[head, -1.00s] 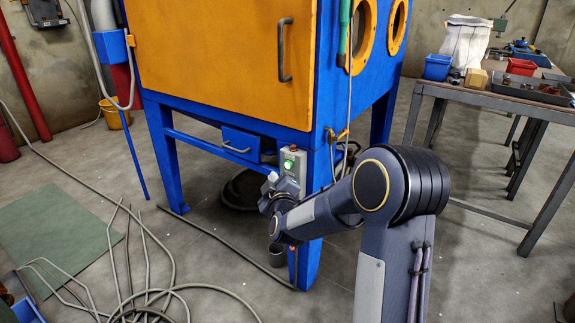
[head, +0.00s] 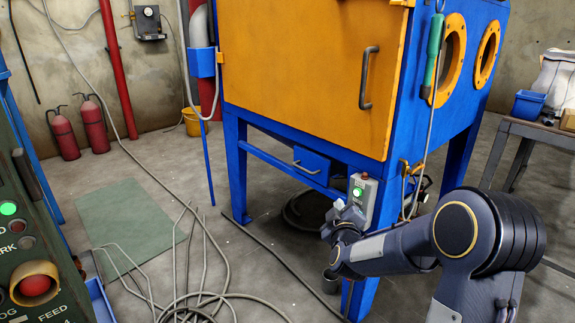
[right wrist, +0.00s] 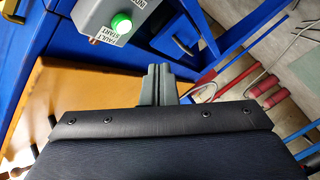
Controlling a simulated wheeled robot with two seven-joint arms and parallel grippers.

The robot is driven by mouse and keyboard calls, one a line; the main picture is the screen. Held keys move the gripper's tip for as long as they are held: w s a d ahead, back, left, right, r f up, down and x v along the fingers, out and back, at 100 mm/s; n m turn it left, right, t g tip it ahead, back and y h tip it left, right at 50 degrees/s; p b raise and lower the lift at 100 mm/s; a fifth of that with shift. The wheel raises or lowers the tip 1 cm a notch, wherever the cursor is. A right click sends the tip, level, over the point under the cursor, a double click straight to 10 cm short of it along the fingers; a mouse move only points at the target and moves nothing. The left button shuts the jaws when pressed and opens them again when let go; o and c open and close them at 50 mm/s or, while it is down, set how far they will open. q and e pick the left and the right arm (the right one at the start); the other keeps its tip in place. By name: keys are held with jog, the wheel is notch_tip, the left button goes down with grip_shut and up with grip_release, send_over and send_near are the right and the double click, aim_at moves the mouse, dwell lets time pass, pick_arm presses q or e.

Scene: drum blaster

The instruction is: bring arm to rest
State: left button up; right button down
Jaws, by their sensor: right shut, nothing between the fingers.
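My right arm reaches in from the right in the head view. Its gripper (head: 344,211) is close to the grey control box (head: 362,200) on the front leg of the blue blast cabinet (head: 402,115). In the right wrist view, the gripper's fingers (right wrist: 157,72) are together with nothing between them. The control box (right wrist: 118,20) has a lit green button there, above and left of the fingertips, apart from them as far as I can see. The cabinet's orange door (head: 300,75) is closed. My left gripper is not in view.
A dark green panel (head: 30,240) with a lit green lamp and a red button stands at the left. Loose hoses (head: 200,290) lie on the floor. A green mat (head: 125,225) lies behind them. A workbench (head: 540,130) stands at the right.

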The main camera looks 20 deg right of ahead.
jog(key=s+a+f+m+g+y, duration=0.1)
jog(key=s+a+m+g+y, duration=0.3)
jog(key=s, duration=0.8)
jog(key=s+a+m+g+y+p, duration=0.1)
jog(key=s+a+g+y, duration=0.35)
jog(key=s, duration=0.75)
jog(key=s+a+f+m+g+y, duration=0.1)
jog(key=s+a+m+g+y, duration=0.1)
jog(key=s+a, duration=0.75)
notch_tip(320, 180, up, 36)
jog(key=s+d+p, duration=0.2)
jog(key=p, duration=3.4)
jog(key=shift+s+d+r, duration=0.15)
jog(key=shift+d+r, duration=0.05)
jog(key=shift+d, duration=0.1)
